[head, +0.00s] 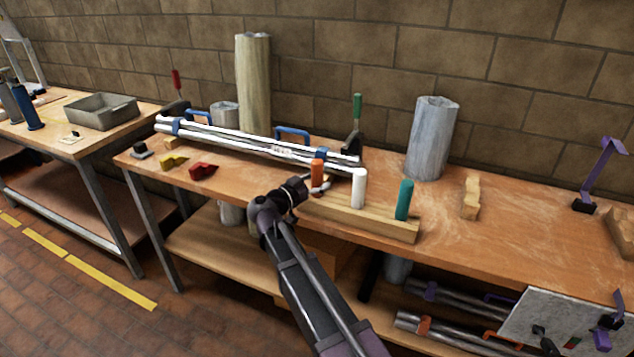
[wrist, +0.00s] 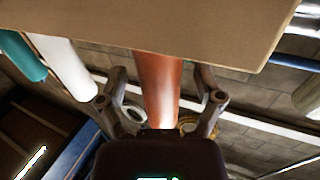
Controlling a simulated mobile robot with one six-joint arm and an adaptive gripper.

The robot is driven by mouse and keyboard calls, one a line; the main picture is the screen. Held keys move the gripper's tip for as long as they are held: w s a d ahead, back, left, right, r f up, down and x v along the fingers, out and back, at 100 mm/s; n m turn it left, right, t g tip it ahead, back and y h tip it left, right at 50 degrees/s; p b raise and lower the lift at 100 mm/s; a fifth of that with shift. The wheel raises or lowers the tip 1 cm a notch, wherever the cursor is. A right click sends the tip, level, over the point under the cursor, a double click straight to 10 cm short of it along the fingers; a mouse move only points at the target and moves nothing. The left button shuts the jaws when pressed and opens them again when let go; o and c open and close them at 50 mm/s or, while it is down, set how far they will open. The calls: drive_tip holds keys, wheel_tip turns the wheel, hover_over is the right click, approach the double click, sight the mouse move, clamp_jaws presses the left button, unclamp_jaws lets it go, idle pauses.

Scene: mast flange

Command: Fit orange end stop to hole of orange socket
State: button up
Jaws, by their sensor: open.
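The orange end stop (head: 317,171) is an upright cylinder at the left end of a wooden block on the workbench, beside a white one and a teal one. In the wrist view the orange end stop (wrist: 160,84) appears between the two fingers of my gripper (wrist: 160,102), below the block's edge. The fingers are open, with gaps on both sides. In the head view my gripper (head: 300,189) is just left of the end stop. An orange fitting (head: 424,326) sits on pipes on the lower shelf; I cannot tell whether it is the socket, and no hole is visible.
The wooden block (head: 350,217) carries the white peg (head: 359,188) and teal peg (head: 404,200). Behind it lie bundled pipes (head: 250,145) with blue handles. Red (head: 203,170) and yellow (head: 172,162) pieces lie left. The bench (head: 530,235) is largely clear on the right.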

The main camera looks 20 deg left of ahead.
sight(317, 161)
idle(0.4)
clamp_jaws()
drive_tip(key=shift+r, duration=0.15)
wheel_tip(317, 161, up, 10)
drive_tip(key=p, duration=1)
drive_tip(key=shift+f, duration=0.2)
drive_tip(key=shift+s, duration=0.1)
idle(1.2)
